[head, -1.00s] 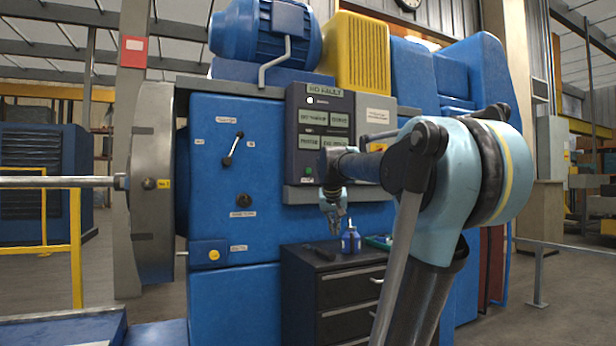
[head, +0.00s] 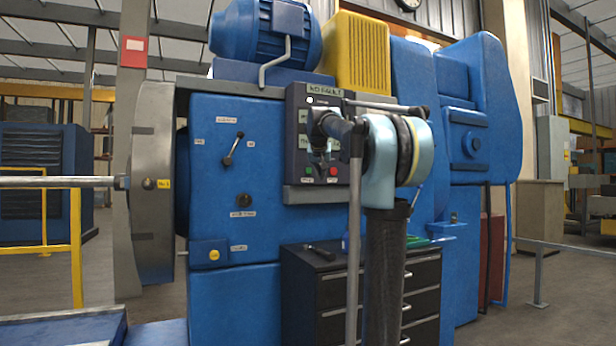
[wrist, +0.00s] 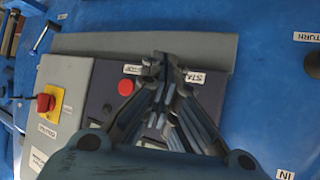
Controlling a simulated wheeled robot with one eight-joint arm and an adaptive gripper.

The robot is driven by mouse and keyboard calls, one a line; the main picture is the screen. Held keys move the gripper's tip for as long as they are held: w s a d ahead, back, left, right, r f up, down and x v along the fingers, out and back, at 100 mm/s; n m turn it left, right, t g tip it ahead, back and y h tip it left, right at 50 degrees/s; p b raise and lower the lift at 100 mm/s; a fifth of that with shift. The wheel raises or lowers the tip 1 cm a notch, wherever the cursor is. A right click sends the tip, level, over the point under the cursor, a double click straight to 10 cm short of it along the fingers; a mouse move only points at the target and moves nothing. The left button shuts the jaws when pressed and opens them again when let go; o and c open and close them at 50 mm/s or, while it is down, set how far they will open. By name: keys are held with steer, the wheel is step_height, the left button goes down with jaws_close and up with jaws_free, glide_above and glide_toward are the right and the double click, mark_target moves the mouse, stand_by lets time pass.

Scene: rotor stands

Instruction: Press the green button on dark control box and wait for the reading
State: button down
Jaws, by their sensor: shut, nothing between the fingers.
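The dark control box (head: 296,108) is mounted on the blue machine, with a "NO FAULT" sign at its top. Its green button (head: 308,171) shows low on the panel, left of a red button (head: 333,172). My gripper (head: 322,172) is shut and empty in front of the lower panel, close to the green button in the picture. In the wrist view, my fingertips (wrist: 165,62) are by the START label (wrist: 196,77) and hide the green button. The red button (wrist: 126,87) is beside them. I cannot tell whether the fingers touch the panel. My arm hides part of the box.
A grey panel (wrist: 66,74) with a red and yellow switch (wrist: 46,102) adjoins the box. A dark drawer cabinet (head: 310,290) stands below, with a dark tool (head: 322,252) on top. A lever (head: 234,150) is on the machine at left.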

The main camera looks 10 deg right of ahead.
mark_target(311, 172)
steer(key=shift+w+a, duration=0.45)
steer(key=shift+w, duration=0.95)
steer(key=shift+w+a, duration=0.45)
steer(key=shift+w, duration=0.95)
steer(key=shift+w+a, duration=0.45)
steer(key=shift+w, duration=0.95)
steer(key=shift+w, duration=0.15)
steer(key=shift+w+a, duration=0.1)
steer(key=shift+w, duration=0.1)
